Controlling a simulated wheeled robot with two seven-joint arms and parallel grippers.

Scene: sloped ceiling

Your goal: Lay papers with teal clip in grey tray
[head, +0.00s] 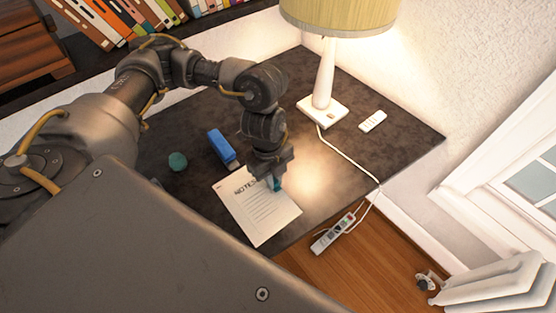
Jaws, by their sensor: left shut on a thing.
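White papers (262,218) headed "NOTES" show on or just over the dark desk, near its front edge. I cannot tell whether they touch the desk. A teal clip (276,184) is at their upper right edge, partly covered by my fingers. My left gripper (274,181) points down and is shut on the clip end of the papers. No grey tray can be made out in this view. My right gripper is not in view.
On the dark desk (370,165) are a blue stapler-like object (222,147), a teal ball (177,161), a lamp (325,85) with its cord and a white remote (373,121). A power strip (333,233) lies beyond the front edge, above the wooden floor.

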